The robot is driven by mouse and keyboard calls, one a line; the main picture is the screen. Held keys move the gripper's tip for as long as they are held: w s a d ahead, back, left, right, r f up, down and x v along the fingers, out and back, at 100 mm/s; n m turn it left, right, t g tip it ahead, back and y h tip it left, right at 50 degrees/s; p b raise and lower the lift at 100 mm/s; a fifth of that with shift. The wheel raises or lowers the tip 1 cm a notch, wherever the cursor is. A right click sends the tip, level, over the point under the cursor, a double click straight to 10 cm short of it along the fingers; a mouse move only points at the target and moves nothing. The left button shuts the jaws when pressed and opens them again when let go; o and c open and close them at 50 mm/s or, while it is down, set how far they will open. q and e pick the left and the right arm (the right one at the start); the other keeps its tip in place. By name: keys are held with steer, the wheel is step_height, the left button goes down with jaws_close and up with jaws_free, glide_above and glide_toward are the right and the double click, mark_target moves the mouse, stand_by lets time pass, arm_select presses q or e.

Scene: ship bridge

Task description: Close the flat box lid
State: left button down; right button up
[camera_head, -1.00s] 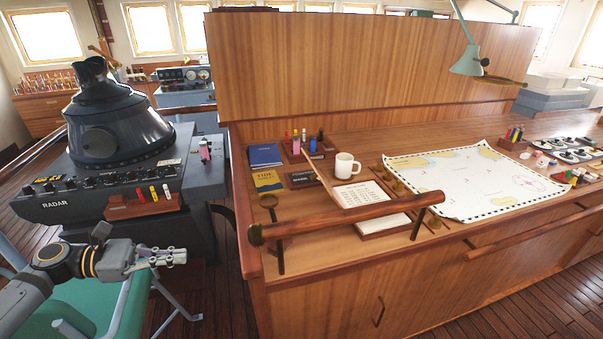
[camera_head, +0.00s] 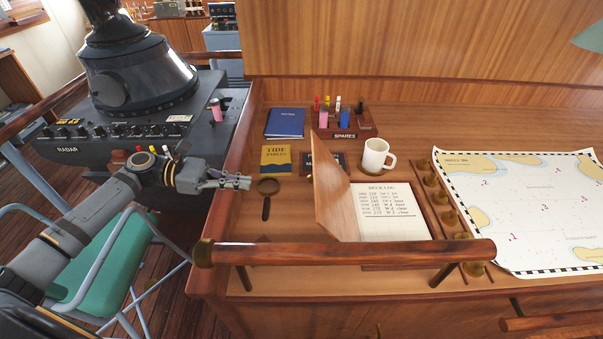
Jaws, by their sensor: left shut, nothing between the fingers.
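The flat box (camera_head: 432,224) lies on the chart desk behind the wooden rail, with a white deck log page (camera_head: 388,212) inside. Its wooden lid (camera_head: 337,195) stands open, tilted up along the box's left side. My left gripper (camera_head: 247,181) is shut and empty. It shows to the left of the lid, near the desk's left edge, with a clear gap between them. My right gripper is not in view.
A wooden rail (camera_head: 345,253) runs along the desk's front. A white mug (camera_head: 376,156) stands behind the box. A magnifying glass (camera_head: 267,187), a yellow book (camera_head: 276,158) and a blue book (camera_head: 285,123) lie left. The chart (camera_head: 530,205) covers the right.

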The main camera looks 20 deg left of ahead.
arm_select(q)
steer(key=r+p+x, duration=0.2)
steer(key=p+x, duration=0.1)
steer(key=x, duration=0.9)
steer(key=shift+w+d+r, duration=0.25)
steer(key=shift+d+r, duration=0.1)
steer(key=shift+d, duration=0.2)
steer(key=shift+s, duration=0.1)
steer(key=shift+r, duration=0.1)
